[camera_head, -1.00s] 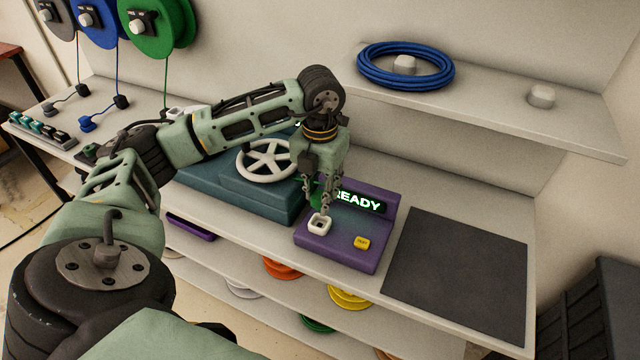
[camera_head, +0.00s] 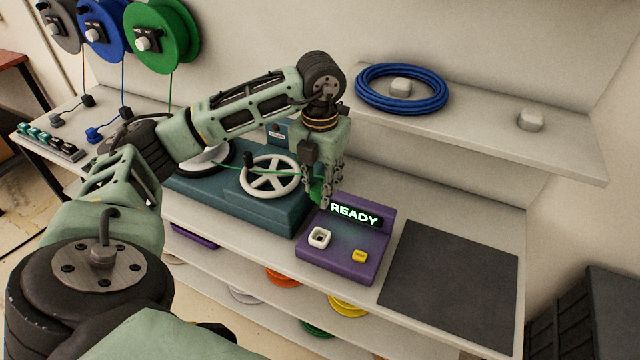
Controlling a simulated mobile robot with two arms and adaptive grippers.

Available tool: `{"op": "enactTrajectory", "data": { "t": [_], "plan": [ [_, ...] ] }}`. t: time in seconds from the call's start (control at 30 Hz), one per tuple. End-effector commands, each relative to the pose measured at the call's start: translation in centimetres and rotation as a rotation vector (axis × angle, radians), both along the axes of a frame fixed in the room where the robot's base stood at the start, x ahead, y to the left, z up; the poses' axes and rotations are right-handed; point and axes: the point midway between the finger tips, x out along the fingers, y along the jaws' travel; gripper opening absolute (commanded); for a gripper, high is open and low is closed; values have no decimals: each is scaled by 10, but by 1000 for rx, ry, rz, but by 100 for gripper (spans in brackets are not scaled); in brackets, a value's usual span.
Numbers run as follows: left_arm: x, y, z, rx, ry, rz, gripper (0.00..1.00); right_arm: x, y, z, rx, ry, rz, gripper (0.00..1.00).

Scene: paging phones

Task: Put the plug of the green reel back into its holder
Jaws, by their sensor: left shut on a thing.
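My left gripper (camera_head: 327,196) is shut on the green plug (camera_head: 317,190), holding it above the back part of the purple tester (camera_head: 333,262). The fingers hide part of the plug. A thin green cable runs left from it over the white handwheel (camera_head: 272,177). The white square socket (camera_head: 319,237) on the tester is empty, and the plug is apart from it. The green reel (camera_head: 178,28) hangs at the upper left, its cable dropping behind my left arm. The green reel's holder cannot be made out; my arm covers the bench below that reel. My right gripper is not in view.
The tester display (camera_head: 356,214) reads READY, beside a yellow button (camera_head: 359,256). A blue coil (camera_head: 402,88) lies on the raised shelf (camera_head: 480,125). A dark mat (camera_head: 452,288) lies clear at right. Blue (camera_head: 100,25) and grey reels hang at far left.

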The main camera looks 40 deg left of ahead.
Motion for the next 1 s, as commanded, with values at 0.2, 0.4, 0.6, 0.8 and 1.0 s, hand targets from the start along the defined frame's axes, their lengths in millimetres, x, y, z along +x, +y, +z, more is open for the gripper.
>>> {"op": "enactTrajectory", "data": {
  "t": [0.2, 0.4, 0.6, 0.8, 1.0],
  "plan": [
    [1, 0, 22, -1, -2, 0, 9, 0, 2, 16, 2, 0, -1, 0],
    [0, 0, 37, -2, -1, 0, 9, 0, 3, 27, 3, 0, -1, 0],
    [0, 0, 44, -1, 0, 0, 9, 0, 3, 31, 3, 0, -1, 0],
    [0, 0, 44, -1, 0, 0, 9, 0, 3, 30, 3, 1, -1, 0],
    [-1, 8, 42, 1, -1, 2, 9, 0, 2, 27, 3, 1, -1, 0]
  ]
}}
